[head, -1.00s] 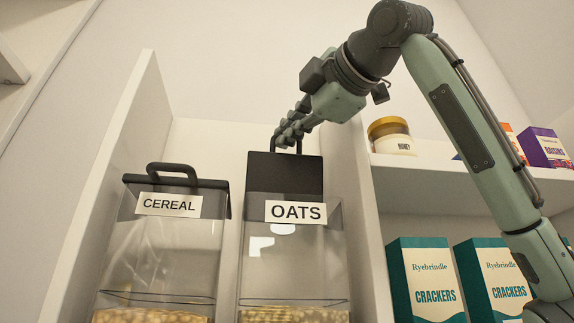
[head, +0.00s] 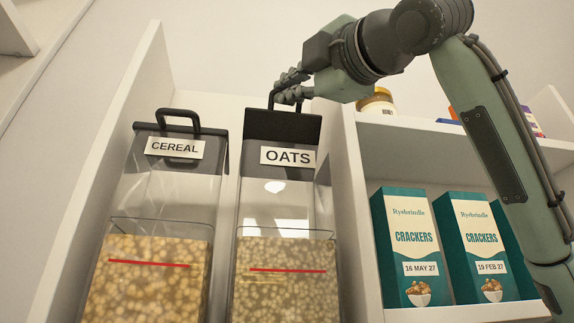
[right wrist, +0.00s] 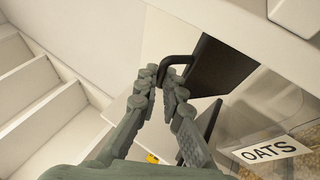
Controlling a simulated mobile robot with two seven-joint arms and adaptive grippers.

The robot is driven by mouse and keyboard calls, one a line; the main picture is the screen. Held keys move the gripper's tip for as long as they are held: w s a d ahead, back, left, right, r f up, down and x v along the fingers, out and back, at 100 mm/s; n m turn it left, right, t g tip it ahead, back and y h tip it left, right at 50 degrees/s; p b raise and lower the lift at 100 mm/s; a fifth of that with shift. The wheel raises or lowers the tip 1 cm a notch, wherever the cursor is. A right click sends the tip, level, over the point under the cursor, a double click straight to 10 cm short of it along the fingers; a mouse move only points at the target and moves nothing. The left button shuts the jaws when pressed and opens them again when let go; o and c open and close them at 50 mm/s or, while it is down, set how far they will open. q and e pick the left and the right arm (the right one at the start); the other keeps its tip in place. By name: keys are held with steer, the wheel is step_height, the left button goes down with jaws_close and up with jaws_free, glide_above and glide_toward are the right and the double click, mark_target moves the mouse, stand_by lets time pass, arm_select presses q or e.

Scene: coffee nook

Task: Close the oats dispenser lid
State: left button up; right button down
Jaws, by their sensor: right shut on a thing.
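The oats dispenser (head: 275,205) is a clear bin with an "OATS" label and grains inside. Its dark lid (head: 283,125) shows a broad face above the label in the head view, so it looks tilted up. In the right wrist view the lid (right wrist: 222,68) stands at an angle beside the clear bin. My right gripper (head: 281,87) is shut on the lid's black handle (head: 270,99). The handle (right wrist: 176,61) lies between the fingertips in the right wrist view. The fingers hide part of the handle in the head view. My left gripper is not in view.
A cereal dispenser (head: 165,195) with a black handled lid stands close on the left. A white divider (head: 348,190) stands on the right. Beyond it are cracker boxes (head: 405,240) and, on the shelf above, a honey jar (head: 377,101) partly hidden by my arm.

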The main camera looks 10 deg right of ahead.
steer(key=shift+f, duration=0.15)
steer(key=c, duration=1.9)
jaws_free()
steer(key=shift+w, duration=0.1)
steer(key=v, duration=1.2)
